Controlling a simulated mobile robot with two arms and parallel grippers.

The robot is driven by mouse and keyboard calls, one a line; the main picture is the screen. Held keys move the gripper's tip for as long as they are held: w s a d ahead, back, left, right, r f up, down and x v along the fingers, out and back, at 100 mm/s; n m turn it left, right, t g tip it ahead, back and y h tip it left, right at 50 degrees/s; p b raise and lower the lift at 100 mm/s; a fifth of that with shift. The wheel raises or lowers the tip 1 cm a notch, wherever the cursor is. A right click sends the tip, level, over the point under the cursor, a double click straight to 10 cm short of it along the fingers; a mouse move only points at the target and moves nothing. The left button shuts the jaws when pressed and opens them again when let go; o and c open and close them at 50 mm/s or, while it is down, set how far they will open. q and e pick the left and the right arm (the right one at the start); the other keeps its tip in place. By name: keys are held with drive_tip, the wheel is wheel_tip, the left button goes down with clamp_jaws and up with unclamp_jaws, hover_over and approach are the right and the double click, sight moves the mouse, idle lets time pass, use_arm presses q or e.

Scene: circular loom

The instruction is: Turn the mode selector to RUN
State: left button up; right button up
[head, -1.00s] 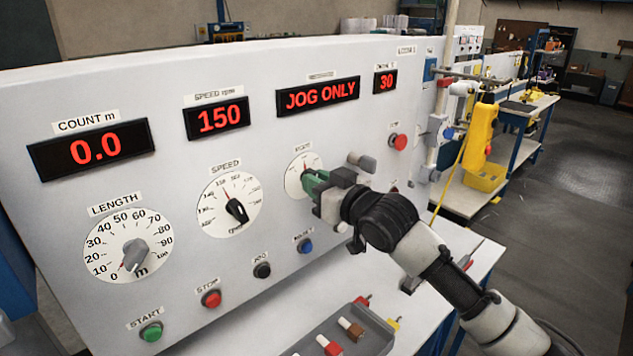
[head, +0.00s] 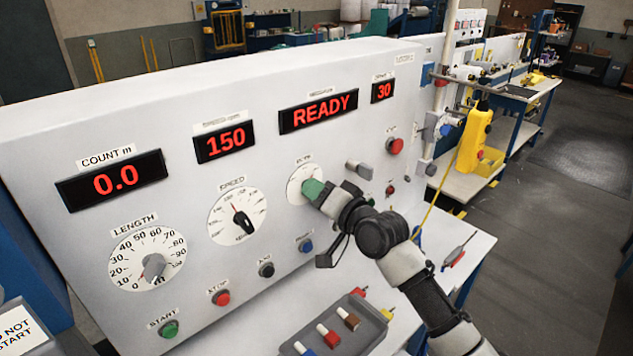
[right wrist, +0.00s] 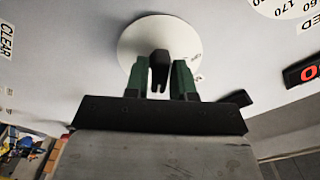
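The mode selector is a small white dial (head: 296,180) on the upright panel, under the red READY display (head: 318,111). My right gripper (head: 314,189) is at this dial, its green fingers covering the knob in the head view. In the right wrist view the black selector knob (right wrist: 159,62) stands between the two green fingers of the gripper (right wrist: 160,75), which sit close along both its sides. The white dial plate (right wrist: 135,40) lies behind them. The small dial marks are too blurred to read, so the pointed-at mode cannot be read there. My left gripper is out of view.
The SPEED dial (head: 253,205) and LENGTH dial (head: 135,250) are to the left. A grey knob (head: 359,171) and red button (head: 396,146) are to the right. Green, red, black and blue buttons line the panel below. A tray (head: 372,323) with coloured pegs lies in front.

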drive_tip(key=shift+o, duration=1.4)
drive_tip(key=p+v, duration=0.3)
drive_tip(key=v, duration=0.4)
